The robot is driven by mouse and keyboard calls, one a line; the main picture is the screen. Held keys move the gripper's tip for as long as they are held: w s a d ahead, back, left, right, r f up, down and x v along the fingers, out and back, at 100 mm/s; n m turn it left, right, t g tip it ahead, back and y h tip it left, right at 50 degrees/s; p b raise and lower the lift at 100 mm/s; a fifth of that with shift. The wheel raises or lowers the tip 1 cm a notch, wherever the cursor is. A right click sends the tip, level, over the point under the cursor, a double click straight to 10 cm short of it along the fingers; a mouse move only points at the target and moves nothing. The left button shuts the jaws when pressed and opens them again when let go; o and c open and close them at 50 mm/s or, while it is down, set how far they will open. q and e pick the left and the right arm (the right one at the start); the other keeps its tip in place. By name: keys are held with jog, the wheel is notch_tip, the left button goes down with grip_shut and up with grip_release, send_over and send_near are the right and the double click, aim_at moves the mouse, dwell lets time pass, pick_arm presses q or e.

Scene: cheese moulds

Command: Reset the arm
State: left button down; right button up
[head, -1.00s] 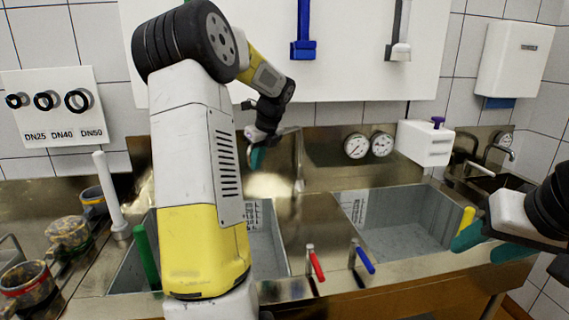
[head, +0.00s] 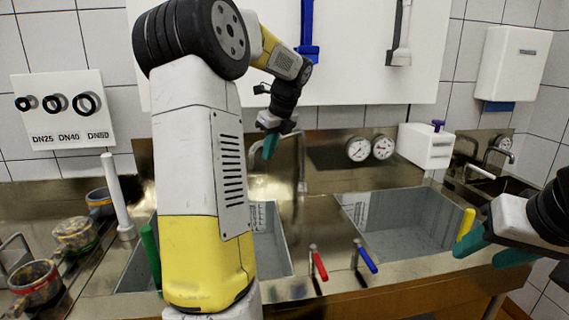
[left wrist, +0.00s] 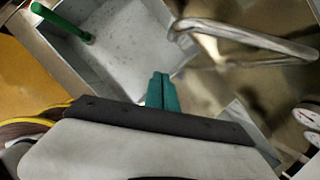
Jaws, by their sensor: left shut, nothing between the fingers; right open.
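My left arm rises across the head view and bends over toward the back of the counter. My left gripper (head: 271,146) points down near the curved tap (head: 300,150), in front of the steel back wall. Its teal fingers are shut together with nothing between them, as the left wrist view (left wrist: 161,92) also shows. In that view the tap spout (left wrist: 245,38) lies just beyond and to the right of the fingers. My right gripper (head: 487,246) is at the right edge of the head view, open and empty, in front of the right basin.
The left basin (head: 273,252) is partly hidden by my arm; the right basin (head: 405,225) looks empty. Red (head: 319,265) and blue (head: 369,260) handled levers stand at the counter front. Mould-like cups (head: 35,285) and a white upright rod (head: 115,195) are at left.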

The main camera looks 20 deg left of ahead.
pick_arm(q)
jog(key=s+d+r+n+t+h, duration=0.2)
jog(key=s+d+r+n, duration=0.2)
jog(key=s+d+n, duration=0.65)
jog(key=s+d+f+n+t+h, duration=0.1)
jog(key=s+d+f+n+h, duration=0.1)
jog(key=s+d+n, duration=0.2)
jog(key=s+d+f+n+t+h, duration=0.1)
jog(key=s+d+n, duration=0.4)
jog(key=s, duration=0.6)
notch_tip(320, 180, down, 3)
jog(key=shift+d+r+n+t+h, duration=0.25)
jog(key=shift+n+h, duration=0.35)
jog(key=shift+n, duration=0.55)
jog(key=shift+s+a, duration=0.1)
